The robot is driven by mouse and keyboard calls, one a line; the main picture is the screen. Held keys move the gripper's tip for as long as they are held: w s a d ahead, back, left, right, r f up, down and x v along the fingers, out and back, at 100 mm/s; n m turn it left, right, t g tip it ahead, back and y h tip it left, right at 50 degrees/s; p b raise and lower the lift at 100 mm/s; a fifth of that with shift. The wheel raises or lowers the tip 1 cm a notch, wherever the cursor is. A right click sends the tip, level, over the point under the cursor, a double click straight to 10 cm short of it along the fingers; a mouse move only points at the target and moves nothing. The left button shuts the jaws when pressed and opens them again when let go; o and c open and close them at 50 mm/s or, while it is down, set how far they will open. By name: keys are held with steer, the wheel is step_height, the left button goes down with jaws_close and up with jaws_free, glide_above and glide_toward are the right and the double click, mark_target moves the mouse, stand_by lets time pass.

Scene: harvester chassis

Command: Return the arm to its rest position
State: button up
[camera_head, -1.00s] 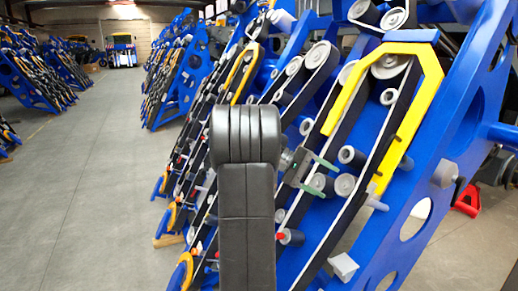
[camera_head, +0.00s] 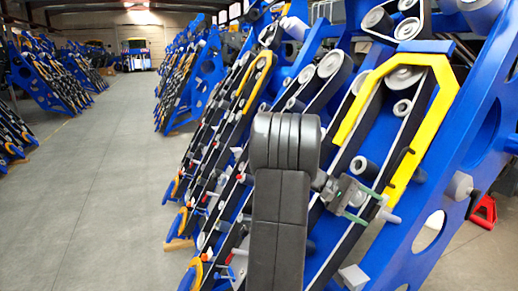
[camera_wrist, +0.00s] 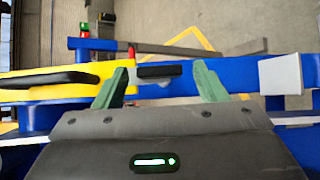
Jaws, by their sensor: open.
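My gripper (camera_head: 366,206) shows in the head view at the right end of my dark, padded arm. It is in front of the blue harvester chassis (camera_head: 400,235), below the yellow guard (camera_head: 444,92). In the wrist view its two green fingers stand apart with nothing held between them (camera_wrist: 160,74). A small black bar (camera_wrist: 159,71) on the blue beam shows behind the gap; whether the fingers touch the chassis cannot be told. My arm hides part of the rollers and belts.
Rollers and black belts run along the chassis close to my arm. A grey block (camera_wrist: 281,74) sits on the blue beam at right in the wrist view. A red stand (camera_head: 485,212) is on the floor at right. The grey aisle floor (camera_head: 95,190) at left is clear.

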steer(key=b+v, duration=0.2)
steer(key=v, duration=1.1)
steer(key=shift+m+y, duration=0.4)
steer(key=shift+m, duration=0.2)
steer(key=p+x, duration=0.1)
steer(key=x, duration=0.3)
steer(key=p+x, duration=0.1)
steer(key=x, duration=0.3)
steer(key=r+x, duration=0.1)
steer(key=x, duration=0.4)
steer(key=shift+d+r+p, duration=0.15)
steer(key=shift+d+p, duration=0.2)
steer(key=shift+p, duration=0.05)
steer(key=m+t+y, duration=0.1)
steer(key=m+y, duration=0.1)
steer(key=m, duration=0.1)
steer(key=m+t+y, duration=0.1)
steer(key=m+y, duration=0.1)
steer(key=m, duration=0.1)
steer(key=m+t+y, duration=0.2)
steer(key=m, duration=0.1)
steer(key=shift+s+d+r+m, duration=0.25)
steer(key=shift+s+d+m, duration=0.05)
steer(key=shift+d+m, duration=0.1)
steer(key=shift+s+m+t+y+b, duration=0.15)
steer(key=shift+m+t+y+b, duration=0.6)
steer(key=shift+m, duration=0.25)
steer(key=shift+r+m+t, duration=0.1)
steer(key=shift+m+t, duration=0.15)
steer(key=shift+m, duration=0.15)
